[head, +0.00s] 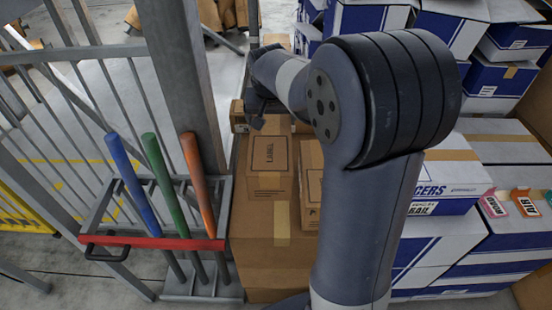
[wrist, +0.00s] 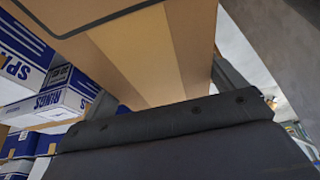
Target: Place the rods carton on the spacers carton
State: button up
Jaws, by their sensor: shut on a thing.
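My gripper (wrist: 175,118) is shut on a brown carton (wrist: 150,55), which fills the upper part of the wrist view. A dark line and a lighter tape band run over it, and no name on it is readable. In the head view my gripper (head: 258,112) is partly hidden by my arm, above the back of the brown cartons. The spacers carton (head: 458,191) is white and blue, with "CERS" readable, and lies right of my arm. Its left part is hidden.
A carton marked LABEL (head: 269,165) and another brown carton (head: 309,190) stand on a large brown carton (head: 258,265). Left of them is a red-barred rack (head: 150,243) with blue, green and orange handles, beside a grey post and railing. White and blue cartons are stacked at right.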

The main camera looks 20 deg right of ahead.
notch_tip(320, 180, down, 16)
jog(key=shift+r+b, duration=0.1)
jog(key=shift+b, duration=0.6)
jog(key=o, duration=1.4)
